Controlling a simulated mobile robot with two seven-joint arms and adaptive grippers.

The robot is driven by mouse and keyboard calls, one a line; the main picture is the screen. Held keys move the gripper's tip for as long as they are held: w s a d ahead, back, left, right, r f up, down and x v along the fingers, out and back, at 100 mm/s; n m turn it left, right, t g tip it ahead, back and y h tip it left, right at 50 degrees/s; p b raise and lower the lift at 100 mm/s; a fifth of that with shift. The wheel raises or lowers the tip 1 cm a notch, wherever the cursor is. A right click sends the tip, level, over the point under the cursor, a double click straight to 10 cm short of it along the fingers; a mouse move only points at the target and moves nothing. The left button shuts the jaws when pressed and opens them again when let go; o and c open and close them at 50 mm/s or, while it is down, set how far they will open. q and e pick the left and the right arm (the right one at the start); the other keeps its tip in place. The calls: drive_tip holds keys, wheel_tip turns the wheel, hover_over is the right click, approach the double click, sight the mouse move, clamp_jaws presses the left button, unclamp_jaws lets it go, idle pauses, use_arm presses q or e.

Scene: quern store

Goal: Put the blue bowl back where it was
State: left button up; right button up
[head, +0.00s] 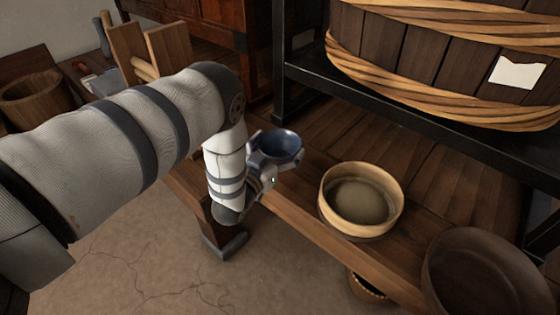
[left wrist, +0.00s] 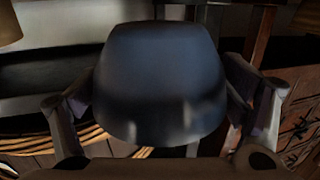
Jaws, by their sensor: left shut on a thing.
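The blue bowl (head: 277,145) is in my left gripper (head: 262,168), over or just beside the left part of the wooden shelf (head: 300,185) in the head view. Its open top faces up and slightly toward the camera, and it looks empty. In the left wrist view the blue bowl (left wrist: 162,80) fills the middle, with a finger of my left gripper (left wrist: 163,108) on each side of it. I cannot tell whether its base touches the shelf. My right gripper is not in view.
A round light wooden sieve (head: 328,200) stands on the shelf right of the bowl. A dark wooden bowl (head: 480,275) is at the lower right. A large banded tub (head: 440,55) sits on a black frame (head: 400,110) behind. Bare shelf boards lie between bowl and sieve.

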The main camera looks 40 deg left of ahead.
sight(280, 155)
use_arm(q)
drive_tip(key=shift+w+a+f+b, duration=0.25)
drive_tip(key=shift+w+f, duration=0.1)
drive_tip(key=shift+f, duration=0.15)
drive_tip(key=shift+w+a+f+b, duration=0.1)
drive_tip(key=shift+w+a+f, duration=0.15)
drive_tip(key=shift+f, duration=0.25)
drive_tip(key=f, duration=0.1)
drive_tip(key=f+b, duration=0.1)
drive_tip(key=f, duration=0.1)
drive_tip(key=shift+w+f, duration=0.2)
drive_tip(key=shift+f, duration=0.05)
drive_tip(key=shift+r, duration=0.2)
drive_tip(key=shift+f, duration=0.1)
drive_tip(key=o, duration=1)
drive_tip(key=shift+f, duration=0.1)
